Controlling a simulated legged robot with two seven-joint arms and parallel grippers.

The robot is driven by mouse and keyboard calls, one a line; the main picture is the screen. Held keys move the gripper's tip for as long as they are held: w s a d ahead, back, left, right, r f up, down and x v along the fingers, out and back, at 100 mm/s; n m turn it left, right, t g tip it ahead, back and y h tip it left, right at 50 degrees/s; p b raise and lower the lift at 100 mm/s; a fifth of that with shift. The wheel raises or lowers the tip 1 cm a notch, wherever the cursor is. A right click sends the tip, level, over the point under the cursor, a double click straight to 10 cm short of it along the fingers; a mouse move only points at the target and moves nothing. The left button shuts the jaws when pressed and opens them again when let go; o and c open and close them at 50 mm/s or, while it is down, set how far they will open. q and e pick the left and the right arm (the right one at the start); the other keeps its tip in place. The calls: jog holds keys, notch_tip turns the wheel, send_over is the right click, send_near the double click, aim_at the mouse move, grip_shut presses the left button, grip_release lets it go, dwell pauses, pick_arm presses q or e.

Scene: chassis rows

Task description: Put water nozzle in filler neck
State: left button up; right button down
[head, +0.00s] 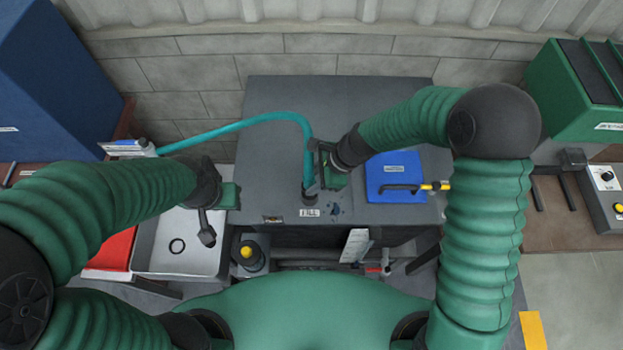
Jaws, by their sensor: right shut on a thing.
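The water nozzle (309,175) is at the end of a teal hose (240,121), pointing down. My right gripper (318,168) is shut on it, reaching in from the right. The dark filler neck (309,198) is on the grey chassis top, just behind the FILL label (309,212). The nozzle's lower end lines up with the neck in this view; I cannot tell whether it is inside or just above. My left gripper (207,232) is over the right edge of the metal tray, away from the nozzle; its jaw opening is unclear.
The metal tray (160,262) with a black ring is at left. A yellow-capped black container (249,262) stands below the front edge. The chassis top's back is clear.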

jog(key=c, duration=0.9)
grip_release()
jog(key=shift+d+r+p, duration=0.1)
jog(key=shift+r+p, duration=0.45)
jog(key=shift+p, duration=0.05)
jog(key=p+v, duration=0.5)
jog(key=v, duration=0.1)
jog(key=shift+d+r, duration=0.1)
jog(key=shift+r, duration=0.2)
